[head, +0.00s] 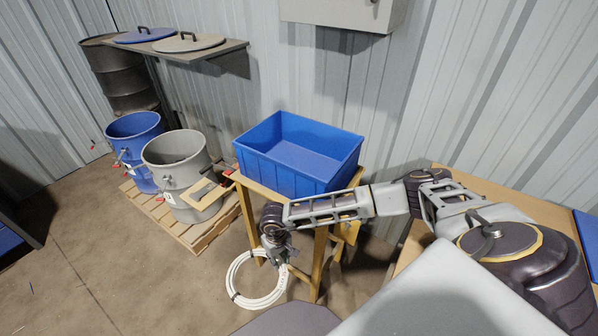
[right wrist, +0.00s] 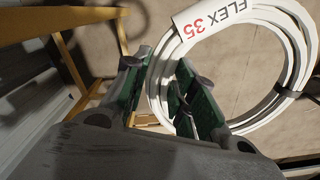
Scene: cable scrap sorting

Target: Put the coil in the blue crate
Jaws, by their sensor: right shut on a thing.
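The coil (head: 258,303) is a ring of white cable with dark ties, hanging below my right gripper in the head view. My right gripper (head: 277,256) is shut on one side of it, in front of the wooden stand's legs and lower than the crate. In the right wrist view the coil (right wrist: 215,20) shows a "FLEX 35" label, and its near side passes between the green-padded fingers (right wrist: 160,80). The blue crate (head: 252,160) stands upright on the stand, and its visible inside looks empty. My left gripper is not in view.
The wooden stand (head: 247,215) holds the crate against the corrugated wall. Left of it, a grey bucket (head: 180,170) and a blue bucket (head: 135,145) stand on a pallet (head: 180,222). A shelf with two lids (head: 188,42) is behind. The floor at front left is clear.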

